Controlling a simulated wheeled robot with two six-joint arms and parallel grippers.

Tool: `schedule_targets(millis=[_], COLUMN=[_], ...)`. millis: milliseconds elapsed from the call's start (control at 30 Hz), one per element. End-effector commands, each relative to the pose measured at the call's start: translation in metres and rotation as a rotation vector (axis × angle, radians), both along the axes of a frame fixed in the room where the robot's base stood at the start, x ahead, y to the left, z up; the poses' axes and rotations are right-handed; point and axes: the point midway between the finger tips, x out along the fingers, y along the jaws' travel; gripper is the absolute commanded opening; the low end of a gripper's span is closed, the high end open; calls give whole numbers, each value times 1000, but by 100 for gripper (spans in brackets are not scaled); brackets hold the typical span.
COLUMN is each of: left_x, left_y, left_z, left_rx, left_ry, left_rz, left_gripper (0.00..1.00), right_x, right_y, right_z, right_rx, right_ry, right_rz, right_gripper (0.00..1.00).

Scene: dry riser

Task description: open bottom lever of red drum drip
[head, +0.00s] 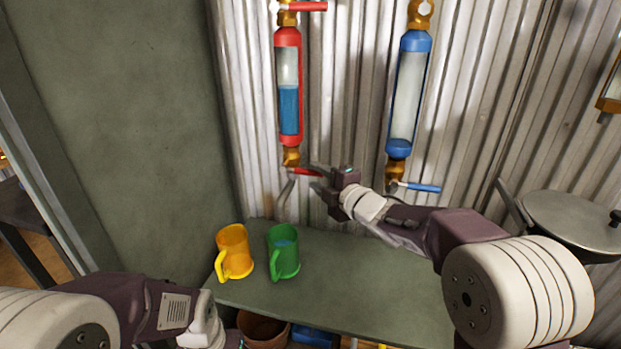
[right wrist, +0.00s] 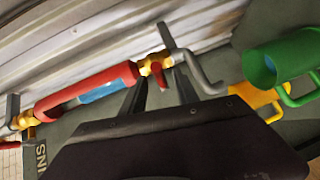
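The red drum (head: 288,130) hangs upright on the corrugated wall, with blue liquid in its clear window. Its bottom lever (head: 303,171) is red and points sideways to the right from the brass valve (head: 291,157). A grey spout (head: 284,192) curves down below it. My right gripper (head: 318,179) is open at the lever's free end, with one finger above and one below. In the right wrist view the lever (right wrist: 163,79) shows between the two spread fingers (right wrist: 160,93); contact cannot be told. My left gripper (head: 232,340) is only partly visible at the bottom edge.
A green mug (head: 284,262) with blue liquid and a yellow mug (head: 233,252) stand on the green table (head: 350,270) below. A blue drum (head: 400,149) with a blue lever (head: 422,187) hangs to the right. A lidded pot (head: 572,222) stands far right.

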Motion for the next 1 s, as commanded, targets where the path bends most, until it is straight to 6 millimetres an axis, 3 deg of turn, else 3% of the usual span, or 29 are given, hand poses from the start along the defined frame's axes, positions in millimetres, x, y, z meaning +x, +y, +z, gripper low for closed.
schedule_targets(millis=[200, 500, 533, 667, 1000], left_x=[0, 0, 0, 0, 0], left_y=[0, 0, 0, 0, 0], left_z=[-6, -6, -6, -6, -6], left_rx=[0, 0, 0, 0, 0], left_ry=[0, 0, 0, 0, 0], left_rz=[0, 0, 0, 0, 0], left_gripper=[36, 36, 36, 36, 36], right_x=[28, 33, 33, 33, 33], right_y=[17, 19, 19, 19, 19], right_z=[-6, -5, -5, -5, -6], right_rx=[1, 2, 2, 2, 2], right_ry=[0, 1, 1, 1, 1], right_rz=[1, -1, -1, -1, -1], right_gripper=[37, 37, 34, 0, 0])
